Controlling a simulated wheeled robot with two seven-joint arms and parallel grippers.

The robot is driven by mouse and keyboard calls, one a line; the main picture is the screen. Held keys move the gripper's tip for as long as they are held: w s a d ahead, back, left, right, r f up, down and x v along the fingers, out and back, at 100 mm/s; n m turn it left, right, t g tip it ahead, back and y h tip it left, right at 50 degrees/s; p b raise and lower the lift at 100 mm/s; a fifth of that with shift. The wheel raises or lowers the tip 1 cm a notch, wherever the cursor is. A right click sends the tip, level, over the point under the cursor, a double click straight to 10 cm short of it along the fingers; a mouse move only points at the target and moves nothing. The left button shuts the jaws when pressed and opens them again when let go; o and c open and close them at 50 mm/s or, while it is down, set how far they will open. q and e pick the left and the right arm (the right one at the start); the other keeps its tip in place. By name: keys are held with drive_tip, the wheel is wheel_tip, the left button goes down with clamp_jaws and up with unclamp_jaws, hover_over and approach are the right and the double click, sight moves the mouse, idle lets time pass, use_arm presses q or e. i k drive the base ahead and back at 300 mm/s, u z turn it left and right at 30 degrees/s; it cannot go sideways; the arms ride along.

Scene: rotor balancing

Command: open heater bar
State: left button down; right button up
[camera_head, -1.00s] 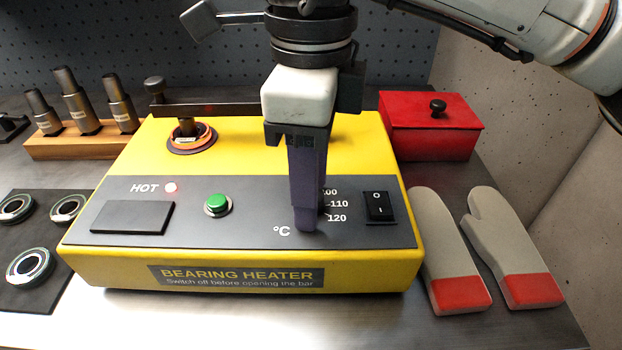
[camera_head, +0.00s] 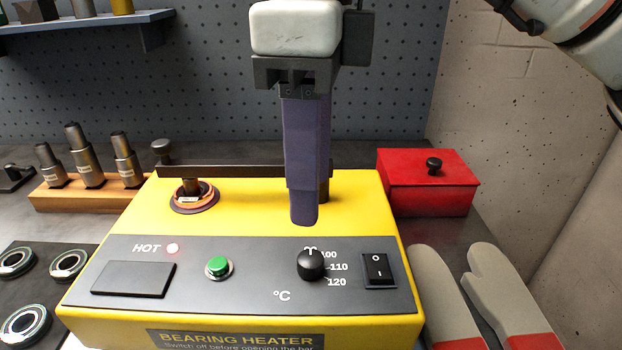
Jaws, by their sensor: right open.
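The yellow bearing heater (camera_head: 235,223) stands on the bench. Its dark heater bar (camera_head: 235,171) lies across the top at the back, with a knob (camera_head: 161,147) at its left end. A bearing ring (camera_head: 194,196) sits around the left post under the bar. My right gripper (camera_head: 304,215) is open, points down above the heater's right half, and hides part of the bar's right end. No object shows in it. The rocker switch (camera_head: 376,268) is at the panel's right. My left gripper is not in view.
A black dial (camera_head: 311,264) and green button (camera_head: 218,266) are on the panel. A red box (camera_head: 428,184) stands right of the heater, grey mitts (camera_head: 442,290) in front of it. A wooden rack (camera_head: 90,191) and bearings (camera_head: 68,264) are at left. A shelf (camera_head: 95,33) hangs upper left.

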sight(166, 168)
drive_tip(key=k, duration=1.5)
